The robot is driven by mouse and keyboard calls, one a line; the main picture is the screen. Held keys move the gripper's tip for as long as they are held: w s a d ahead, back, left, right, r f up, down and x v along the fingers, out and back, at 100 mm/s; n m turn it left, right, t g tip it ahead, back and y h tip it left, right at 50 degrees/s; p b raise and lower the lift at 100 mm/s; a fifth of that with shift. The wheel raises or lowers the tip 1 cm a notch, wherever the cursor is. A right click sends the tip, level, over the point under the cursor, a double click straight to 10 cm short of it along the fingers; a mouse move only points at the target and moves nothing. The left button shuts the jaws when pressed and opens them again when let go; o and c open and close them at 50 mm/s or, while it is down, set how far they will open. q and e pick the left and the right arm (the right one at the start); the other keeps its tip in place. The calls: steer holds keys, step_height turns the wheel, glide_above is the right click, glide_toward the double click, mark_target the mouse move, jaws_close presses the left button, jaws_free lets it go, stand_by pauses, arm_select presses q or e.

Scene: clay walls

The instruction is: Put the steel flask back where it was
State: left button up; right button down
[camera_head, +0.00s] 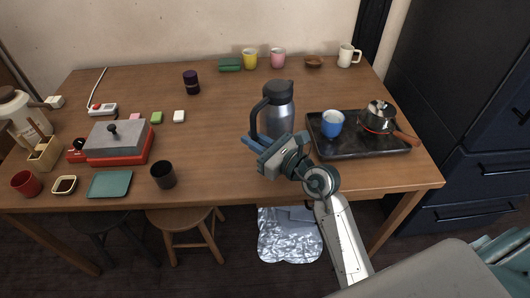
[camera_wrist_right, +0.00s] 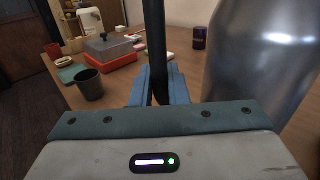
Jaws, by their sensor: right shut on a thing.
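The steel flask (camera_head: 280,118) has a brushed metal body, a black lid and a black handle. It is upright near the middle-right of the table, left of the black tray. My right gripper (camera_head: 255,142) is at the flask's left front, shut on its handle. In the right wrist view the black handle runs between the blue fingers (camera_wrist_right: 157,88), and the flask's body (camera_wrist_right: 262,60) fills the right side. The flask's base is partly hidden by the gripper, so I cannot tell whether it touches the table. My left gripper is out of view.
The black tray (camera_head: 352,151) holds a blue mug (camera_head: 332,124) and a steel pot (camera_head: 379,117). A black cup (camera_head: 163,175) and a red-based grill (camera_head: 118,144) stand left. A dark purple jar (camera_head: 191,82) stands farther back. The table's centre is clear.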

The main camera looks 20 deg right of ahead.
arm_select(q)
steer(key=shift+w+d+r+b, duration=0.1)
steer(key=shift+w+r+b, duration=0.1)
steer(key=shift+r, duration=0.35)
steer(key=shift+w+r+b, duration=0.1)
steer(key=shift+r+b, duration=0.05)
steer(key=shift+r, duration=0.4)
arm_select(e)
steer(key=w+f, duration=0.3)
steer(key=w, duration=0.2)
steer(key=shift+w+a+f, duration=0.35)
steer(key=shift+w, duration=0.05)
steer(key=shift+f, duration=0.1)
steer(key=c, duration=1.5)
jaws_free()
steer(key=shift+f, duration=0.1)
steer(key=shift+c, duration=0.2)
steer(key=shift+o, duration=0.7)
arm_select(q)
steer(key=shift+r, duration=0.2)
